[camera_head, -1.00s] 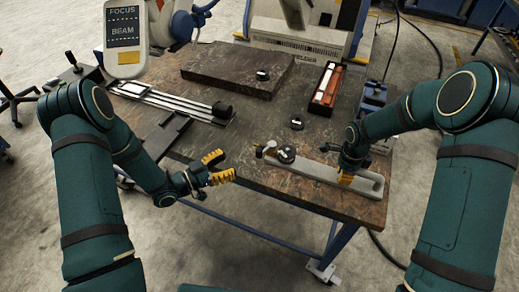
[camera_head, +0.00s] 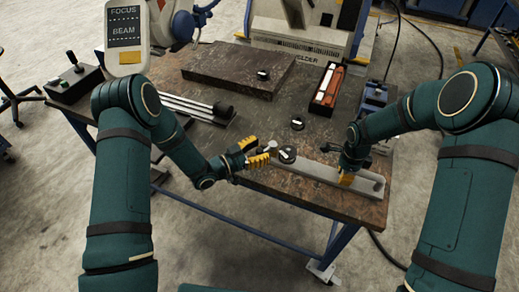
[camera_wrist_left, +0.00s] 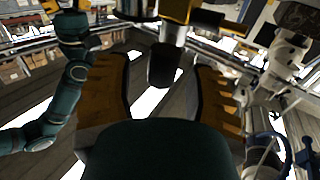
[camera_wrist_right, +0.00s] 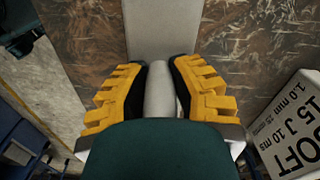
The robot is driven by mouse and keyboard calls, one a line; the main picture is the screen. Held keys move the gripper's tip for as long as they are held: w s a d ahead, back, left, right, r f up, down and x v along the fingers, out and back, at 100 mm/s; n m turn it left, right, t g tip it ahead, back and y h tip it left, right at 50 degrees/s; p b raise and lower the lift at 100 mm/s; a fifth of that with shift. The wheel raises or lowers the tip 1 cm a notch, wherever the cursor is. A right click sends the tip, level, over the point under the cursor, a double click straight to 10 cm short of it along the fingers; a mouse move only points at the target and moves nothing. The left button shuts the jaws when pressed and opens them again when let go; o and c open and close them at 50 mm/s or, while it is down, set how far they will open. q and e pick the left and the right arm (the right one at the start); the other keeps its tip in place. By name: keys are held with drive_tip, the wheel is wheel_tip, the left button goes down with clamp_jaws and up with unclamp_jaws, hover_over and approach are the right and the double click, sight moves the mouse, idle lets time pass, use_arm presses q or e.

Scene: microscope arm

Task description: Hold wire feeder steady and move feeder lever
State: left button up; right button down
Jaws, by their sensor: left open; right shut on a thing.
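The wire feeder (camera_head: 322,173) is a long light grey bar lying along the front right edge of the table, with a black round dial (camera_head: 287,155) near its left end. Its lever (camera_head: 271,145) is a small piece with a pale rounded end, left of the dial. My left gripper (camera_head: 259,152) is open at that left end. In the left wrist view, a dark cylindrical end (camera_wrist_left: 163,66) stands between the open fingers, apart from both. My right gripper (camera_head: 346,178) is shut on the feeder's right part; the right wrist view shows the grey bar (camera_wrist_right: 162,30) running between its fingers.
A black puck (camera_head: 297,123) lies behind the feeder. A printed white box (camera_wrist_right: 290,125) is close to my right gripper.

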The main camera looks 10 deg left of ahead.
use_arm(q)
clamp_jaws()
drive_tip(key=shift+s+d+n+t+y, duration=0.1)
drive_tip(key=shift+d+n+t+y, duration=0.05)
drive_tip(key=shift+n+t+y, duration=0.3)
drive_tip(key=d+n+t+y, duration=0.1)
drive_tip(key=y, duration=0.1)
drive_tip(key=s+n+t+y, duration=0.1)
drive_tip(key=n+t, duration=0.1)
drive_tip(key=shift+d+t+y, duration=0.25)
drive_tip(key=shift+d+y, duration=0.1)
drive_tip(key=shift+d, duration=0.05)
drive_tip(key=n+y, duration=0.1)
drive_tip(key=d+n+t+y, duration=0.1)
drive_tip(key=y, duration=0.1)
drive_tip(key=n+t+y, duration=0.1)
drive_tip(key=shift+s+d+n, duration=0.2)
drive_tip(key=shift+d+n, duration=0.05)
drive_tip(key=shift+d, duration=0.1)
drive_tip(key=shift+d+n+t+y, duration=0.3)
drive_tip(key=shift+n+y, duration=0.35)
drive_tip(key=shift+y, duration=0.45)
drive_tip(key=shift+d+n+t+y, duration=0.25)
drive_tip(key=shift+n+y, duration=0.4)
drive_tip(key=shift+y, duration=0.45)
use_arm(e)
drive_tip(key=shift+a, duration=0.1)
use_arm(q)
drive_tip(key=shift+y, duration=0.3)
